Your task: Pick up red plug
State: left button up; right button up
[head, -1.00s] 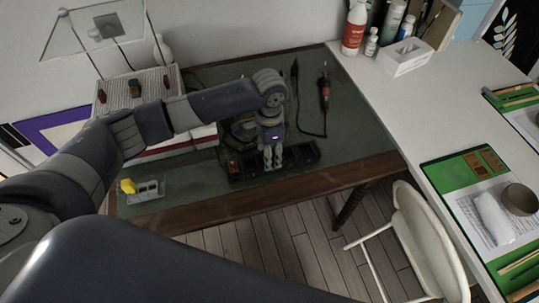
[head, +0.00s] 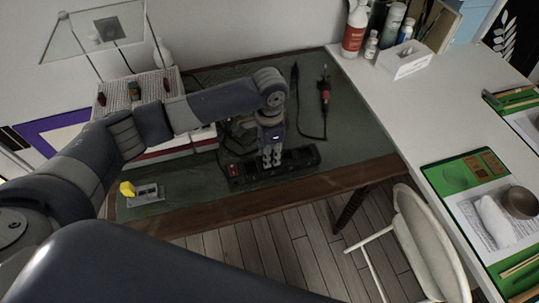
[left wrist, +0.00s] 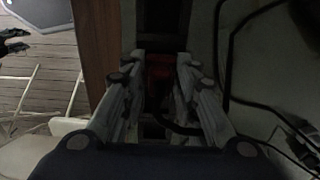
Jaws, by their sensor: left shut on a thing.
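A black power strip (head: 300,158) lies on the dark green desk mat, with a red part at its left end. My left gripper (head: 272,163) points down over the middle of the strip. In the left wrist view my left gripper (left wrist: 160,80) is shut on the red plug (left wrist: 160,66), which shows dark red between the fingertips. A black cord runs from near the plug. The picture is dark there, and I cannot tell whether the plug is in the strip or clear of it. In the head view the gripper hides the plug. My right gripper is not in view.
A soldering iron (head: 324,92) and its cord lie right of my left gripper. A yellow item (head: 127,188) sits at the mat's front left. A white chair (head: 425,235) stands before the desk. A white table (head: 410,110) with bottles is at the right.

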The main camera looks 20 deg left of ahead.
pick_arm(q)
jog(key=shift+s+d+r, duration=0.1)
jog(key=shift+s+r, duration=0.05)
jog(key=shift+r, duration=0.45)
jog(key=shift+s+r, duration=0.15)
jog(key=shift+r, duration=0.4)
jog(key=s+d+r+b, duration=0.1)
jog(key=s+d, duration=0.4)
jog(key=s, duration=0.9)
jog(key=r+p, duration=0.1)
jog(key=p, duration=0.1)
jog(key=r+p, duration=0.4)
jog(key=shift+s+d+r, duration=0.2)
jog(key=shift+d, duration=0.1)
